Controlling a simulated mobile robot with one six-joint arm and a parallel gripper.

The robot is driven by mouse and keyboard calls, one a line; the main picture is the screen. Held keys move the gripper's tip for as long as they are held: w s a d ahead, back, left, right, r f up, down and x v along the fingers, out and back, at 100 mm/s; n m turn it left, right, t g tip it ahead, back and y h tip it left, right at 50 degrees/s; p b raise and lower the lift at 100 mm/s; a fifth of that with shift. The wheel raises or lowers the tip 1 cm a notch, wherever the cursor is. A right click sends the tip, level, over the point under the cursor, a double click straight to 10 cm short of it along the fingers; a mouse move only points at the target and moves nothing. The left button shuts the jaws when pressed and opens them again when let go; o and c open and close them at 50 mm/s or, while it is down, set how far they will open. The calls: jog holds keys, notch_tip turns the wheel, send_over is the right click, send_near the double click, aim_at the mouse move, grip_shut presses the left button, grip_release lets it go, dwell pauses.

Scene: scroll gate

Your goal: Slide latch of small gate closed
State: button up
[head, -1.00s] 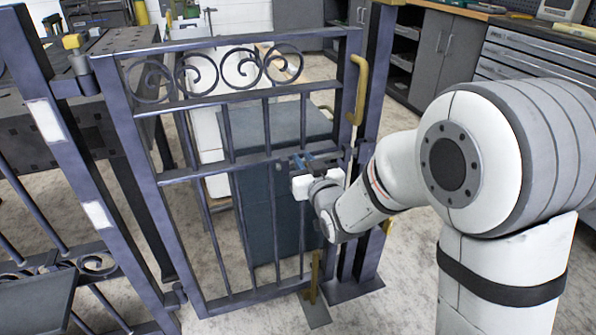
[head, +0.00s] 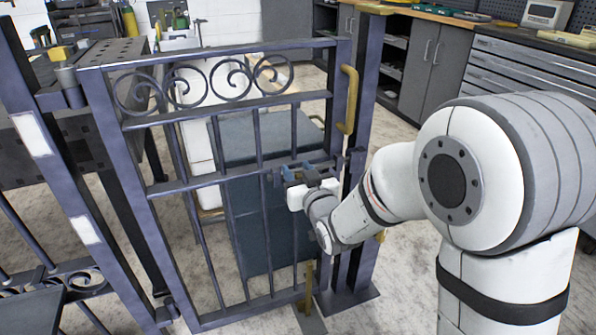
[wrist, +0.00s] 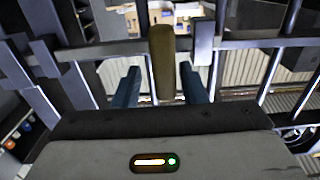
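The small gate (head: 240,107) is a dark blue-grey metal frame with upright bars and scrolls along its top. It stands close beside its right post (head: 366,100). My gripper (head: 290,174) is at the middle rail near the gate's right side, largely hidden by my wrist in the head view. In the wrist view my gripper (wrist: 159,85) has two blue fingers spread apart. A brown upright grip (wrist: 162,55), apparently the latch handle, shows between and beyond them. Gaps show on both sides of it, and contact is not visible. The latch bar's position is unclear.
A yellow pull handle (head: 348,100) is on the gate's right upright, above my gripper. A brass piece (head: 308,285) is at its lower right. A dark box (head: 262,215) stands behind the gate. Drawers and cabinets (head: 425,60) line the back right.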

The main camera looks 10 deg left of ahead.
jog(key=p+v, duration=0.1)
jog(key=v, duration=0.6)
jog(key=shift+s+d, duration=0.2)
jog(key=shift+s, duration=0.05)
jog(key=s+d+r+m+g+h+p, duration=0.3)
jog(key=d+r+h+p, duration=0.5)
jog(key=d+r+p, duration=0.9)
jog(key=s+d+r+m+g+h+p, duration=0.1)
jog(key=s+d+r+m+g+p, duration=0.1)
jog(key=s+d+r+g+p, duration=0.2)
jog(key=s+d+r+m+g+h+p, duration=0.1)
jog(key=s+d+r+m+g+p, duration=0.1)
jog(key=s+d+r+g+p, duration=0.3)
jog(key=s+r+p, duration=0.4)
jog(key=s+p, duration=0.2)
jog(key=shift+s+d+r+h, duration=0.2)
jog(key=shift+s+d+h, duration=0.1)
jog(key=shift+s, duration=0.1)
jog(key=shift+a, duration=0.1)
